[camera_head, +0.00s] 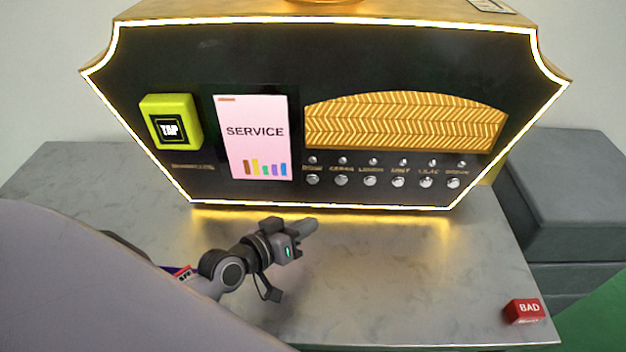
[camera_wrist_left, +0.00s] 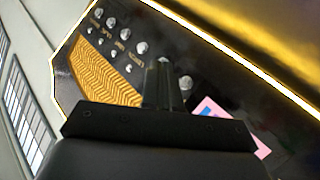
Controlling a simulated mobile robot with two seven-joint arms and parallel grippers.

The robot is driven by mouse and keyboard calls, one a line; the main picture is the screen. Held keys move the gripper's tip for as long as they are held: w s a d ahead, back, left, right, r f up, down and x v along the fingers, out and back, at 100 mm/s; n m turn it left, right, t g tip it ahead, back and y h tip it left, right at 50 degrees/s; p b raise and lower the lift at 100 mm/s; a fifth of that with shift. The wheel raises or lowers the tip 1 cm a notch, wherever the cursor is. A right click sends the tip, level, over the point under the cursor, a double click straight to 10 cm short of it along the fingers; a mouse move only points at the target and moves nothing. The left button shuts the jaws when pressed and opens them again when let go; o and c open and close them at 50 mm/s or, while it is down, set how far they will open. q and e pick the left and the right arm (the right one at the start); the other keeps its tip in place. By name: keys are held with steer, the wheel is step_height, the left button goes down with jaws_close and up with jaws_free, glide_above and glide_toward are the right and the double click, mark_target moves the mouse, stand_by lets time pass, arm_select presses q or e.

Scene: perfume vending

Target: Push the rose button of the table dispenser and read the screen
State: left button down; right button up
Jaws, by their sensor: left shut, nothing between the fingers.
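The dispenser (camera_head: 400,65) is a dark panel with a glowing edge, standing at the back of the table. Its pink screen (camera_head: 252,165) reads "SERVICE" above several coloured bars. The rose button (camera_head: 312,180) is the leftmost silver knob in the lower row, beside the screen; its label is blurred. In the left wrist view it appears as the knob (camera_wrist_left: 186,83) nearest the pink screen (camera_wrist_left: 232,125). My left gripper (camera_head: 312,225) is shut and empty, in front of and below the rose button in the head view. Its fingertips (camera_wrist_left: 164,66) hide part of the knob row. My right gripper is out of view.
A yellow TAP pad (camera_head: 170,122) sits left of the screen. A red block marked BAD (camera_head: 524,311) lies at the table's front right. A partly hidden blue and red item (camera_head: 183,272) is behind my left arm. The metal table (camera_head: 420,275) is clear right of the gripper.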

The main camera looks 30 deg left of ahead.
mark_target(313, 180)
arm_select(q)
steer(key=w+a+b, duration=0.3)
steer(key=w, duration=0.5)
steer(key=shift+a+b, duration=0.3)
steer(key=shift+a, duration=0.1)
steer(key=shift+w, duration=0.15)
stand_by(1.7)
steer(key=shift+w+a, duration=0.15)
steer(key=shift+w, duration=0.1)
